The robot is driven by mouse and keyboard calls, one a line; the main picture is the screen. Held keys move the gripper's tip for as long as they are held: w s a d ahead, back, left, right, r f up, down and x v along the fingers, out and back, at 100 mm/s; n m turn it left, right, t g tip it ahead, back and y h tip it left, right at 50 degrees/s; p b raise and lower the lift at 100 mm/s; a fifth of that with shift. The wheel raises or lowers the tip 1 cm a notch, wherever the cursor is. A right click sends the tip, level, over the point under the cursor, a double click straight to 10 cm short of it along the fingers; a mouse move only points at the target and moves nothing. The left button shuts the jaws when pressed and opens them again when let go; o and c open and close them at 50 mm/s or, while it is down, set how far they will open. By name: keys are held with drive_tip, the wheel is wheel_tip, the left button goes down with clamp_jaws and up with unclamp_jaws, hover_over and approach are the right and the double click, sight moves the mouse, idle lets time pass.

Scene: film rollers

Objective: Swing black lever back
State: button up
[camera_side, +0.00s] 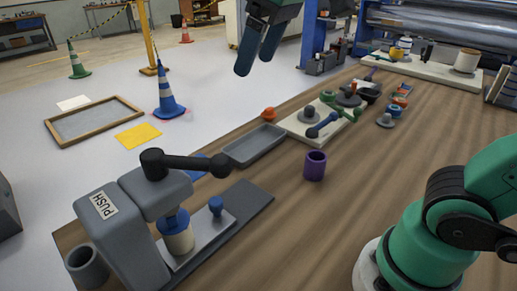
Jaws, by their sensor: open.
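The black lever (188,163) is on top of a grey press (130,215) with a "PUSH" label, at the lower left of the side view. It lies nearly level. Its round knob end (221,165) points right and its thick hub (154,164) sits on the press head. My gripper (257,58) hangs at the top middle of the view, well above and to the right of the lever, apart from it. Its two blue fingers are spread and nothing shows between them.
Under the press head stands a cream cylinder with a blue top (178,234), beside a small blue knob (215,206) on the grey base plate. A purple cup (315,165), a grey tray (254,145) and a white board (305,130) stand on the wooden table to the right.

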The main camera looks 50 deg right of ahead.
drive_tip(key=a+n+g, duration=0.6)
drive_tip(key=a, duration=0.2)
hover_over(220, 154)
drive_tip(key=shift+y, duration=0.3)
drive_tip(key=f, duration=0.4)
drive_tip(key=shift+w+d+f, duration=0.2)
drive_tip(key=shift+w+d, duration=0.1)
drive_tip(key=shift+w, duration=0.05)
drive_tip(key=shift+x, duration=3.15)
drive_tip(key=shift+w+d, duration=0.1)
clamp_jaws()
